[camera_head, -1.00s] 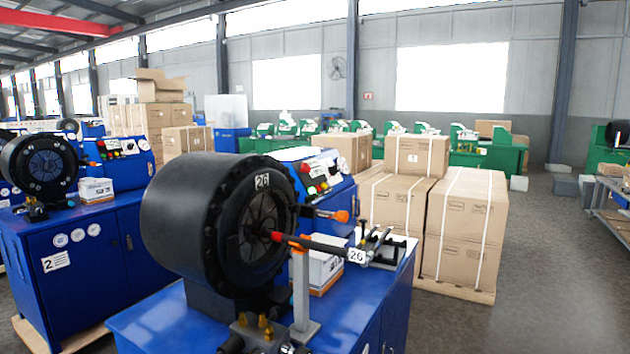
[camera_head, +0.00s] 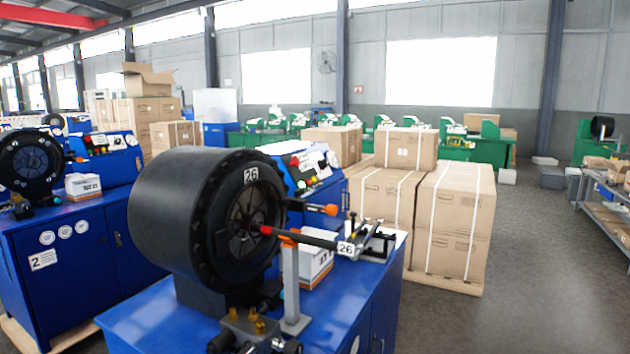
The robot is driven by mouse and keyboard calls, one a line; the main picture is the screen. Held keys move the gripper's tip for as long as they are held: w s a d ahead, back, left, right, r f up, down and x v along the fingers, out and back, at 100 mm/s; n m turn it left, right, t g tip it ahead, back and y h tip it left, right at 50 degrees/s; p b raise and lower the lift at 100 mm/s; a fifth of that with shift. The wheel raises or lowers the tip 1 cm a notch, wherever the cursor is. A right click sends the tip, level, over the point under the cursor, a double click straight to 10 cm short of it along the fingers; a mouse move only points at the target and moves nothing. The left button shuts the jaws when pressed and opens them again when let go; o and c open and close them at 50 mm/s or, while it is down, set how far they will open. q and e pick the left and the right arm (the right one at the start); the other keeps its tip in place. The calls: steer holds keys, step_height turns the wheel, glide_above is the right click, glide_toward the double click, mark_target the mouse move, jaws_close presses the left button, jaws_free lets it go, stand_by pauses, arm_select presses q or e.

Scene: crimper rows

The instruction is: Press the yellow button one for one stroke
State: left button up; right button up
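A blue crimping machine with a large black round head (camera_head: 195,215) marked 26 stands close in front of me. Its control panel (camera_head: 308,168) sits behind the head, with small red, green and other coloured buttons. I cannot make out a yellow button clearly at this size. A black rod with a red tip (camera_head: 300,237) lies on a grey post and points into the head's opening. An orange-ended part (camera_head: 330,209) sticks out below the panel. Neither of my grippers shows in the view.
Another blue machine (camera_head: 75,250) marked 2 stands to the left, with its own button panel (camera_head: 107,142). Stacked cardboard boxes (camera_head: 452,225) on a pallet stand behind the near machine on the right. A shelf (camera_head: 610,210) stands at the far right. The grey floor (camera_head: 545,270) between them is clear.

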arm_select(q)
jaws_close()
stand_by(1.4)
